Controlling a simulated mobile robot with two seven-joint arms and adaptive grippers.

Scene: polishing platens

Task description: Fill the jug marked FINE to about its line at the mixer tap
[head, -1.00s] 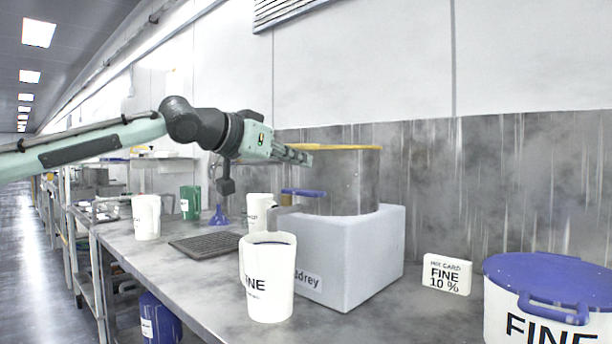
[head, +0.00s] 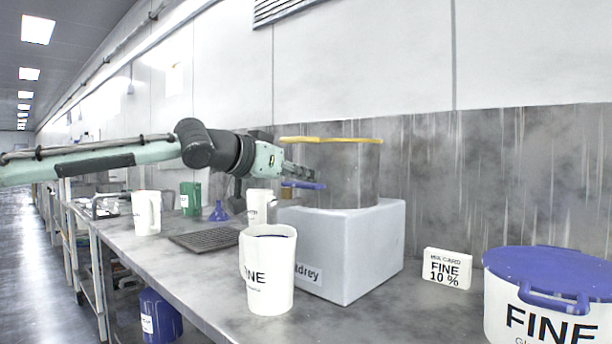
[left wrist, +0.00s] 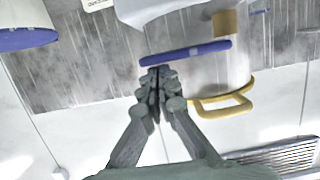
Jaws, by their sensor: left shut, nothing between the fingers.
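The white jug marked FINE (head: 266,280) stands upright on the bench in front of the mixer's pale grey block; its opening looks dark, and I cannot tell its level. The mixer is a metal vessel (head: 345,175) with a yellow bar on top and a blue tap lever (head: 304,185) at its left front. My left gripper (head: 314,174) is shut and empty, just above the lever. In the left wrist view the fingertips (left wrist: 157,74) are close to the blue lever (left wrist: 186,52); I cannot tell whether they touch. My right gripper is not in view.
A large white tub with a blue lid (head: 550,275) stands at the right, beside a FINE 10 % card (head: 447,268). Other white jugs (head: 146,212), a blue funnel (head: 218,212), a green container (head: 190,198) and a dark grate (head: 205,239) are at the left. The bench front is clear.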

